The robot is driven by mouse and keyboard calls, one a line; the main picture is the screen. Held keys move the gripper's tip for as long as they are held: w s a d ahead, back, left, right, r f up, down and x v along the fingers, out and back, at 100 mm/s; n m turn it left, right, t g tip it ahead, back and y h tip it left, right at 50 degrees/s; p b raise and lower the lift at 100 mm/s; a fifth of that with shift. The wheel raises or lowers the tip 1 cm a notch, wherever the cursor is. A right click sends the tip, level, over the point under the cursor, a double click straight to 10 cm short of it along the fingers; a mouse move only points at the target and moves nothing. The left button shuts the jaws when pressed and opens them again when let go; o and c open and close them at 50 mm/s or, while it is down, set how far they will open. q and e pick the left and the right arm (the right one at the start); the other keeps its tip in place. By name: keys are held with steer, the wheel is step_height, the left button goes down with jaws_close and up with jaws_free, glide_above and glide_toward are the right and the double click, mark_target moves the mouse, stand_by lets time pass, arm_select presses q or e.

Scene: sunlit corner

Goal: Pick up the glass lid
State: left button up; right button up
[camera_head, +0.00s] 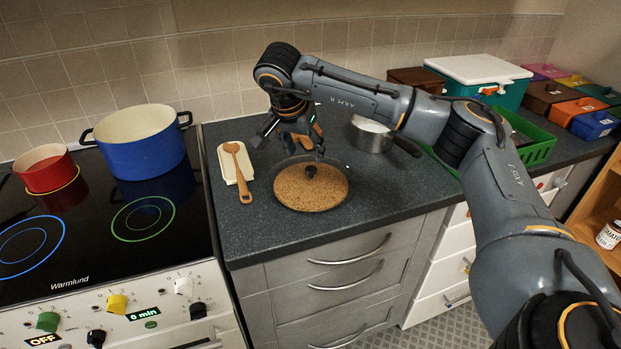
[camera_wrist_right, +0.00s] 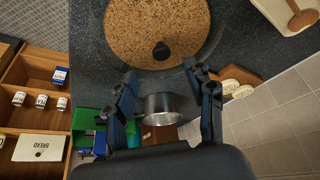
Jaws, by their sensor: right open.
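The glass lid (camera_head: 311,170) is clear, with a dark knob, and appears to lie on a round cork mat (camera_head: 312,197) on the dark countertop. In the right wrist view the lid's knob (camera_wrist_right: 161,51) shows near the top centre against the cork. My right gripper (camera_head: 290,142) is open above and behind the lid, at its far side. In the wrist view its fingers (camera_wrist_right: 160,72) are spread either side of the knob's line, with nothing between them, and do not appear to touch the lid. The clear rim is hard to make out. My left gripper is out of view.
A wooden spoon on a cream rest (camera_head: 228,165) lies left of the lid. A metal saucepan (camera_head: 371,137) stands to the right behind my right arm. A blue pot (camera_head: 150,155) and red pot (camera_head: 45,168) stand on the stove. Coloured boxes (camera_head: 570,108) stand farther right.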

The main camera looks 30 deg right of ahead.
mark_target(311, 168)
steer(key=x, duration=0.2)
steer(key=shift+d+f, duration=0.1)
steer(key=shift+f, duration=0.2)
steer(key=p+x, duration=0.1)
steer(key=x, duration=0.3)
steer(key=shift+w+d+p, duration=0.25)
steer(key=shift+p, duration=0.1)
steer(key=shift+w+d+f, duration=0.1)
steer(key=shift+d+f, duration=0.05)
steer(key=shift+f, duration=0.3)
jaws_close()
steer(key=shift+r, duration=0.1)
